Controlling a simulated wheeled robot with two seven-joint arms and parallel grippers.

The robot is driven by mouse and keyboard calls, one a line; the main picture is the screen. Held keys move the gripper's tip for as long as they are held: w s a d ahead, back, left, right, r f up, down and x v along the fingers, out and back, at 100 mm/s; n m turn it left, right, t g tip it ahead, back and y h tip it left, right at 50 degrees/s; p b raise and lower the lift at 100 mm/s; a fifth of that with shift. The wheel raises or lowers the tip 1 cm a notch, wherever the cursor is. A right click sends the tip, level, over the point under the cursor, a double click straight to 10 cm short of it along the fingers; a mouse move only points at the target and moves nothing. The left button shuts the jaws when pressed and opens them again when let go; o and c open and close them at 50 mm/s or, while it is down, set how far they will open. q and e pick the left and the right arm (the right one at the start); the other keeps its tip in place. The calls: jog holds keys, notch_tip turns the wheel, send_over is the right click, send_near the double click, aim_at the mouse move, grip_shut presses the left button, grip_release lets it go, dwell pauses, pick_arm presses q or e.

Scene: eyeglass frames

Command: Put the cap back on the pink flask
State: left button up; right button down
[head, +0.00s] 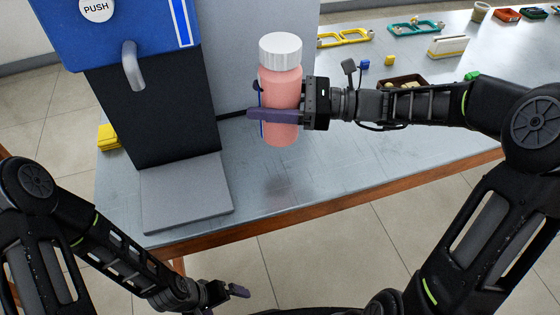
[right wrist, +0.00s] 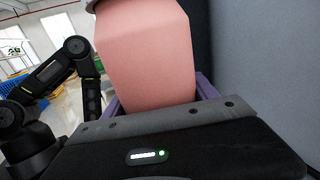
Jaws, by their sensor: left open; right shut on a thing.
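The pink flask (head: 279,92) is upright in the middle of the head view, held above the table. The white ribbed cap (head: 280,50) sits on top of its neck; I cannot tell how tightly. My right gripper (head: 263,104) is shut around the flask's body from the right, with a purple finger across its front. In the right wrist view the flask's pink body (right wrist: 150,55) fills the space between the fingers, and its top is cut off. My left gripper (head: 238,290) is open and empty at the lower middle, below the table's front edge and well apart from the flask.
A blue and black dispenser marked PUSH (head: 135,40) stands left of the flask, with a grey base plate (head: 185,193). Eyeglass frames (head: 415,27), a dark tray (head: 403,82) and small blocks lie at the back right. The table's front (head: 300,180) is clear.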

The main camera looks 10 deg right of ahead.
aim_at(267, 134)
jog(key=shift+f+b, duration=0.45)
jog(key=shift+f, duration=2.6)
jog(key=shift+f, duration=1.9)
jog(key=shift+b, duration=0.3)
jog(key=shift+c, duration=1.2)
grip_release()
jog(key=shift+f, duration=0.2)
jog(key=shift+r, duration=0.2)
jog(key=p+v, duration=0.1)
jog(key=v, duration=1.1)
